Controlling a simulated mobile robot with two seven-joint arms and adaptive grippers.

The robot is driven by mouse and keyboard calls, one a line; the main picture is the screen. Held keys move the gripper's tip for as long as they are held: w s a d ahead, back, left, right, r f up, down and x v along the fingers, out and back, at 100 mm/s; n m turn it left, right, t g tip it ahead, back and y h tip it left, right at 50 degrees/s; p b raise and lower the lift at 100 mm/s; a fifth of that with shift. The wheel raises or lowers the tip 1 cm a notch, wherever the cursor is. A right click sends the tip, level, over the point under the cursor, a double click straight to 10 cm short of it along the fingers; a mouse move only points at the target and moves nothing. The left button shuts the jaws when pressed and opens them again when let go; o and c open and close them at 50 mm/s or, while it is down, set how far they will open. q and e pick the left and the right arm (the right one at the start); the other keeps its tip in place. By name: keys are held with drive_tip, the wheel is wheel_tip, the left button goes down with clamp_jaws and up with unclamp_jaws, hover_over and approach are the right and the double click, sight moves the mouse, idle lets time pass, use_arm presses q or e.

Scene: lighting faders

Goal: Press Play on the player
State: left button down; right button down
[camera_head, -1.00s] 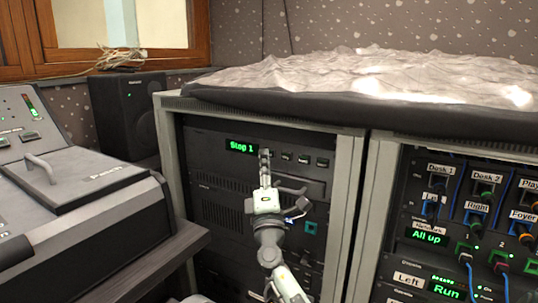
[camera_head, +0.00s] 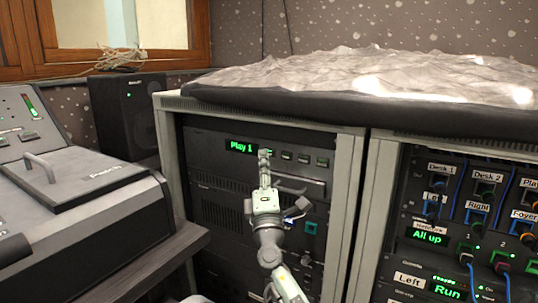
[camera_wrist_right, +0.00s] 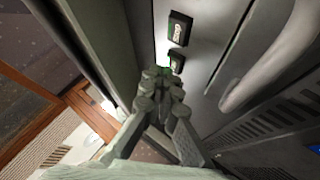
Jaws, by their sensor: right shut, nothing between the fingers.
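The player (camera_head: 225,165) is a dark rack unit in the left rack, and its green display (camera_head: 241,147) reads "Play 1". Small buttons (camera_head: 304,158) sit in a row right of the display. My right gripper (camera_head: 264,153) is shut and empty, with its fingertips at the left end of that row, partly covering the button there. In the right wrist view the shut fingertips (camera_wrist_right: 160,75) are at the panel, with a green glow beside them and dark buttons (camera_wrist_right: 180,28) above. Whether they touch cannot be told. My left gripper is out of view.
A second rack (camera_head: 370,200) on the right holds labelled patch cables and green displays. A crumpled pale cover (camera_head: 330,75) lies over the rack tops. A grey console (camera_head: 80,210) and a black speaker (camera_head: 128,115) stand at left.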

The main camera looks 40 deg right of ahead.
drive_tip(key=shift+s+a, duration=0.15)
drive_tip(key=shift+a, duration=0.15)
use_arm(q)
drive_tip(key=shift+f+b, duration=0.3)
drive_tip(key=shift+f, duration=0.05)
use_arm(e)
drive_tip(key=shift+s+a, duration=0.3)
drive_tip(key=shift+a, duration=0.5)
drive_tip(key=shift+s+a, duration=0.35)
drive_tip(key=shift+a, duration=0.4)
drive_tip(key=shift+s+a, duration=0.3)
drive_tip(key=shift+a, duration=0.5)
